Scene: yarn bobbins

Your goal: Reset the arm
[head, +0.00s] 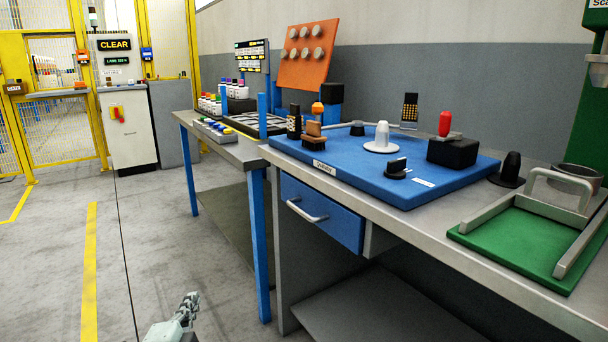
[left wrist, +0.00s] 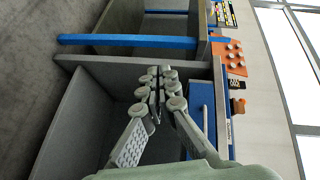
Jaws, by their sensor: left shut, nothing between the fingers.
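My left gripper (head: 189,302) shows at the bottom of the head view, low over the floor and left of the workbench. It is shut and holds nothing. In the left wrist view the same gripper (left wrist: 159,73) points toward the open grey space under the bench, with its fingertips together. It is apart from the bench. My right gripper is in neither view.
The metal workbench (head: 520,292) carries a blue board (head: 340,161) with several fixtures. A blue drawer (head: 322,213) with a handle sits under it. A green tray (head: 500,250) lies at the right. A second table (head: 236,152) stands farther back. The floor (head: 150,240) at left is clear.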

